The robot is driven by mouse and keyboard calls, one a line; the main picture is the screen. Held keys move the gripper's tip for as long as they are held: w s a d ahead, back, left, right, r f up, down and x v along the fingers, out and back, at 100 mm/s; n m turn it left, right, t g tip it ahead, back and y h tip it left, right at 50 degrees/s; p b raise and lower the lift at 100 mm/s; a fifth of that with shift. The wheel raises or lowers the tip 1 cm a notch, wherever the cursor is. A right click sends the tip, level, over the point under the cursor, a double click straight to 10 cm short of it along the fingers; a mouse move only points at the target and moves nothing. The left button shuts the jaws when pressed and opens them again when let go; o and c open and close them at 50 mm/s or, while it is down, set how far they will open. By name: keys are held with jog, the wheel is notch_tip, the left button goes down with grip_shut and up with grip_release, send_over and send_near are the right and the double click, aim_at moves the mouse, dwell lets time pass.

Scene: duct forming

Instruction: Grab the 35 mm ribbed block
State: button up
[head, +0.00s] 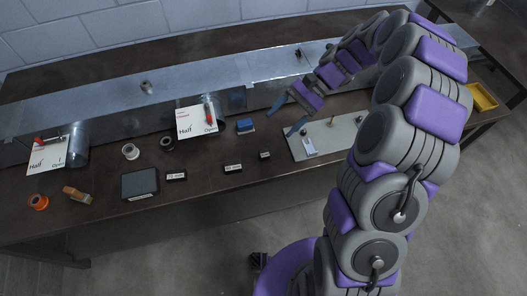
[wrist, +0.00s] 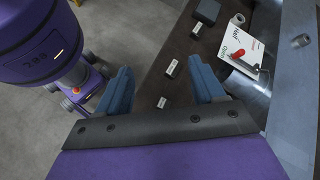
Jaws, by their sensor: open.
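Three small dark blocks with white labels lie on the brown bench: a left one (head: 176,176), a middle one (head: 233,168) and a smallest right one (head: 264,155). Their labels and any ribs are too small to read, so I cannot tell which is the 35 mm one. My gripper (head: 284,116) is open and empty, above the bench and behind the blocks in the head view. It touches none of them.
A grey plate (head: 340,136) with small fittings lies right of the blocks. A blue block (head: 245,125) and a dark box (head: 140,183) are nearby. A metal duct (head: 205,88) runs along the back, with white cards (head: 190,124) before it.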

jog(key=w+d+f+m+y+p, duration=0.1)
jog(key=w+d+f+m, duration=0.1)
jog(key=f, duration=0.4)
jog(key=w+d+f+m+t+y+p, duration=0.1)
jog(key=w+d+f+m+p, duration=0.1)
jog(key=d+f, duration=0.4)
jog(key=w+d+f+m+t+y+p, duration=0.1)
jog(key=w+d+f+m+y+p, duration=0.1)
jog(key=w+d+f+m, duration=0.2)
jog(key=shift+w+d+f, duration=0.1)
jog(key=shift+w+f, duration=0.15)
jog(key=shift+f, duration=0.4)
jog(key=shift+w+d+f, duration=0.1)
jog(key=shift+w+f, duration=0.15)
jog(key=shift+f, duration=0.4)
jog(key=b, duration=0.1)
send_near(268, 152)
jog(key=x, duration=0.4)
jog(key=shift+s+f, duration=0.1)
jog(key=shift+f, duration=0.2)
jog(key=b+x, duration=0.1)
jog(key=x, duration=0.4)
jog(key=shift+a, duration=0.45)
jog(key=c, duration=1.2)
